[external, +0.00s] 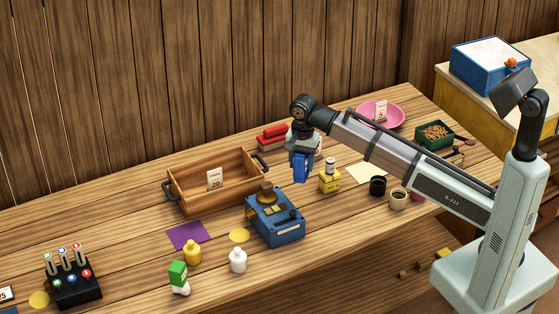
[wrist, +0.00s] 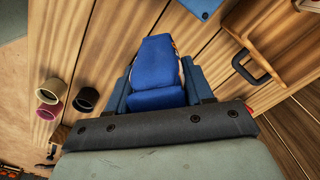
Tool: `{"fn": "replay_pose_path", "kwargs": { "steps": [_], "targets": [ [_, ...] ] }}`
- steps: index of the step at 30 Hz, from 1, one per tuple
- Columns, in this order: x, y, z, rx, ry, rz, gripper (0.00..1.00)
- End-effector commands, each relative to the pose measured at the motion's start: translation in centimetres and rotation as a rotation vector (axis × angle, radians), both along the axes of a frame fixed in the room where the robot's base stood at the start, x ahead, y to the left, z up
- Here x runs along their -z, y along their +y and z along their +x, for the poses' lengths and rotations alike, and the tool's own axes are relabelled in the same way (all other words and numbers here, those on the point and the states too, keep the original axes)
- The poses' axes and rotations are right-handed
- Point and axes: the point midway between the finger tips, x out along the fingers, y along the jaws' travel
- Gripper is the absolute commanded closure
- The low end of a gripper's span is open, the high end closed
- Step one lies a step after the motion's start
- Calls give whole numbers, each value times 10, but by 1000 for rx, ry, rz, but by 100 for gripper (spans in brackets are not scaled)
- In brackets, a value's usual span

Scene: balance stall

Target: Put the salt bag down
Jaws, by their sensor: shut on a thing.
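The blue salt bag (wrist: 157,65) is held between the blue-grey fingers of my gripper (wrist: 158,88) in the wrist view. Its printed face is mostly turned away, with a little pale and orange colour at its right edge. In the external view, the bag (external: 300,169) shows as a blue shape under my gripper (external: 303,157), apparently held above the counter. My gripper is shut on it. The blue scale (external: 278,230) stands in front of and left of the bag, and a yellow block with a small jar (external: 329,182) stands to its right.
A wooden crate (external: 190,208) with dark handles and a price card stands left. Dark cup (external: 378,187) and cream paper (external: 367,173) are to the right. Bare counter shows between them.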

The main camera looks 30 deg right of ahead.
Motion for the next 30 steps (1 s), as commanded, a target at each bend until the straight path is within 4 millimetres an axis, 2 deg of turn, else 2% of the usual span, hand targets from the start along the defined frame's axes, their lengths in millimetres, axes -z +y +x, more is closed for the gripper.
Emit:
{"fn": "replay_pose_path", "kwargs": {
  "steps": [8,15,22,30],
  "targets": [
    [25,-1,0,0,1,-1,96],
    [61,-1,-1,0,2,-1,96],
    [75,0,0,0,1,-1,96],
    [104,0,0,0,1,-1,96]
  ]
}}
